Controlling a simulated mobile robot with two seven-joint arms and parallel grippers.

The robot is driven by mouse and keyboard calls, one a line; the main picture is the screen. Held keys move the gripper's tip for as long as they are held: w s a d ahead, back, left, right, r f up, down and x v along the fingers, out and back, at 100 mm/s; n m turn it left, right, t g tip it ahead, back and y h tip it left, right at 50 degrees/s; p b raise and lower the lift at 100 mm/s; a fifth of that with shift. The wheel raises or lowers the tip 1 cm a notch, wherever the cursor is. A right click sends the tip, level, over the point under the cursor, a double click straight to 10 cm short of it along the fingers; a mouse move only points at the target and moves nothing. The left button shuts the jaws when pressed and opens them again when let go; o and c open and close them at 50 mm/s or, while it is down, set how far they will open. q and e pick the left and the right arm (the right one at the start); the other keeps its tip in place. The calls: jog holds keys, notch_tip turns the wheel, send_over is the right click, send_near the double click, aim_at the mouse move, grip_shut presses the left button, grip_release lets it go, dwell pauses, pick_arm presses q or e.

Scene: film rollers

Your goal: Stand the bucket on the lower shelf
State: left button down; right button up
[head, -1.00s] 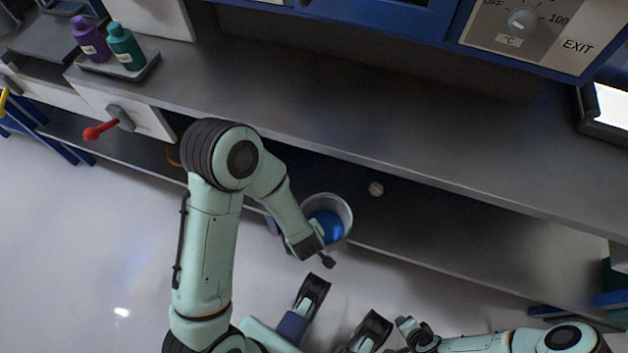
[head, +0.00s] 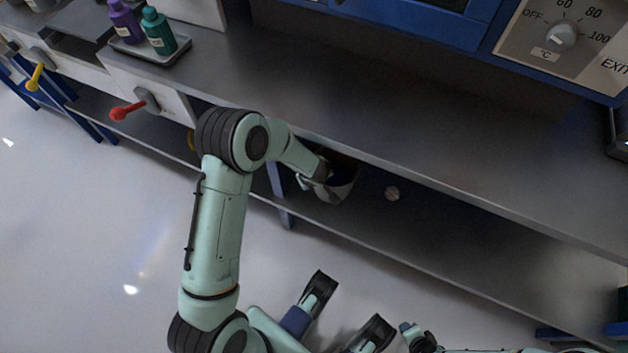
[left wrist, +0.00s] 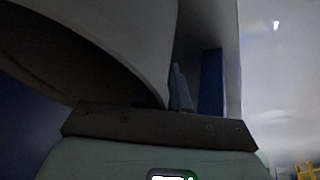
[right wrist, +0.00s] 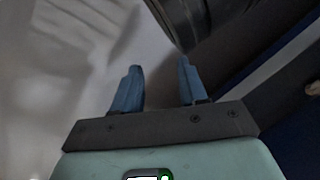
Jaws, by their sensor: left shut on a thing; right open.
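My left gripper (head: 318,180) is shut on the bucket's near left side. The bucket's pale wall (left wrist: 130,40) fills much of the left wrist view, with one blue finger (left wrist: 181,88) beside it.
The bench top (head: 400,130) overhangs the shelf. A purple bottle (head: 124,22) and a teal bottle (head: 158,32) stand on a tray. A red-handled valve (head: 130,110) is at left.

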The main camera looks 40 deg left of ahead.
pick_arm(q)
jog(key=f+b, duration=0.1)
jog(key=f, duration=0.1)
jog(key=f+b, duration=0.1)
jog(key=shift+w+a+f+b, duration=0.15)
jog(key=shift+w+f+b, duration=0.05)
jog(key=shift+w+b, duration=0.1)
pick_arm(e)
jog(key=s+f+g, duration=0.2)
jog(key=s+f, duration=0.2)
jog(key=s, duration=0.1)
jog(key=shift+d+f, duration=0.15)
jog(key=shift+d, duration=0.2)
pick_arm(q)
jog(key=shift+f, duration=0.1)
jog(key=c, duration=1.1)
grip_release()
jog(key=shift+s, duration=0.15)
jog(key=shift+c, duration=0.2)
